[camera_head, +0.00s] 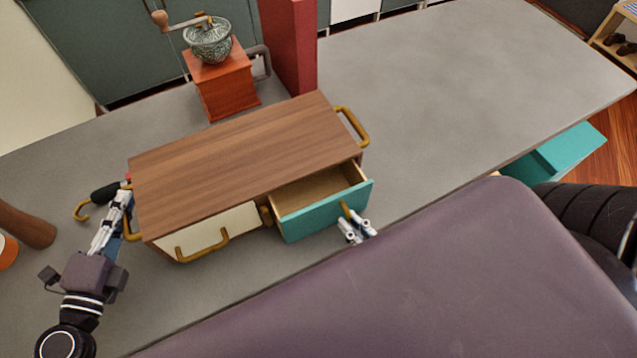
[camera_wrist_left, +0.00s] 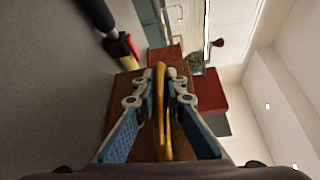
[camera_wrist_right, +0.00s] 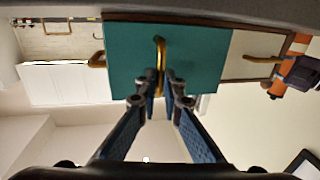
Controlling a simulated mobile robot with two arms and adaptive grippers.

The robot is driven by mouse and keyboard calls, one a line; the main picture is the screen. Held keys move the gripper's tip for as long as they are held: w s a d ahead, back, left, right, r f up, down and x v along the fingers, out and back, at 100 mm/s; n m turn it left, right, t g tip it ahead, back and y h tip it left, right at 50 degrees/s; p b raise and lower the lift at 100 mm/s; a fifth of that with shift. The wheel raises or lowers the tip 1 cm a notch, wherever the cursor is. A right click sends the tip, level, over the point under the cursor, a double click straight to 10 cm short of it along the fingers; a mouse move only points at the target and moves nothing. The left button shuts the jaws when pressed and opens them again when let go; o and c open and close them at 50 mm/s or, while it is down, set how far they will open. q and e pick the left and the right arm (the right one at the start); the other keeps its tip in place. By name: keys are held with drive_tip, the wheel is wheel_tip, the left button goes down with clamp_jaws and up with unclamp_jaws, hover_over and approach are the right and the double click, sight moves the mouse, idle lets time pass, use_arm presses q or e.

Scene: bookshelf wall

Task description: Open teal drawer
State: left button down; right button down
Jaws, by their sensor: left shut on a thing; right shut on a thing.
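The wooden box (camera_head: 245,150) stands on the grey table with a teal drawer (camera_head: 325,212) at its front right. The teal drawer is pulled partway out, and its empty wooden inside shows. My right gripper (camera_head: 352,222) is at the teal drawer's front, shut on its brass handle; the handle also shows in the right wrist view (camera_wrist_right: 160,65) between the fingers. My left gripper (camera_head: 126,205) is at the box's left end, shut on the brass side handle (camera_wrist_left: 161,105), which runs between its fingers in the left wrist view. A cream drawer (camera_head: 205,232) beside the teal one is closed.
A coffee grinder (camera_head: 222,85) and a dark red block (camera_head: 292,45) stand behind the box. A black-handled tool (camera_head: 104,193) lies close to my left gripper. A brown object (camera_head: 25,225) is at the far left. The table right of the box is clear.

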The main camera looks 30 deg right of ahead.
drive_tip(key=s, duration=0.4)
drive_tip(key=shift+s+d, duration=0.15)
drive_tip(key=shift+s, duration=0.15)
drive_tip(key=c, duration=1.9)
unclamp_jaws()
drive_tip(key=shift+c, duration=0.2)
drive_tip(key=shift+s, duration=0.1)
drive_tip(key=s+d, duration=0.2)
drive_tip(key=s, duration=1)
